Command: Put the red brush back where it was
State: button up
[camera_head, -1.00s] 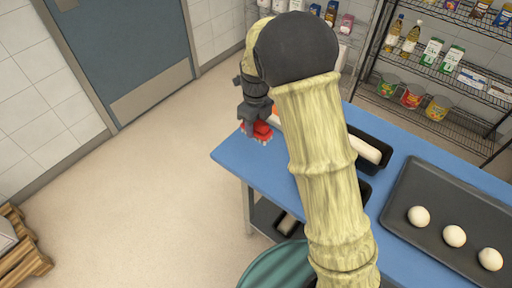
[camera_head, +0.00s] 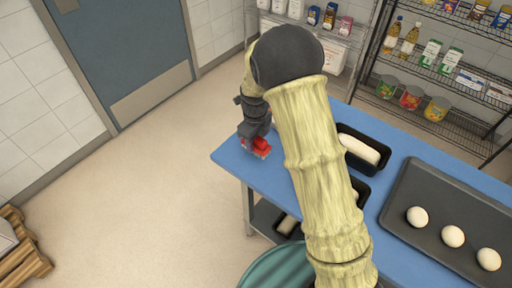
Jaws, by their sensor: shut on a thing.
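The red brush (camera_head: 261,146) is at the far left corner of the blue table (camera_head: 232,163). My gripper (camera_head: 254,138) is shut on it, pointing down from above. Only part of the brush shows below the fingers. I cannot tell whether the brush touches the table top or hangs just above it. My arm hides the table surface to the right of the gripper.
A black loaf pan (camera_head: 376,136) with pale dough stands right of my arm, with another pan partly hidden nearer. A dark tray (camera_head: 400,215) holds dough balls. Wire shelves (camera_head: 440,105) stand behind the table. A teal round bin (camera_head: 275,268) is at the front.

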aim_at(256, 147)
jog(key=shift+w+d+f, duration=0.1)
jog(key=shift+f, duration=1.8)
jog(key=shift+f, duration=0.1)
jog(key=o, duration=0.9)
notch_tip(256, 147, up, 12)
jog(key=shift+r, duration=0.15)
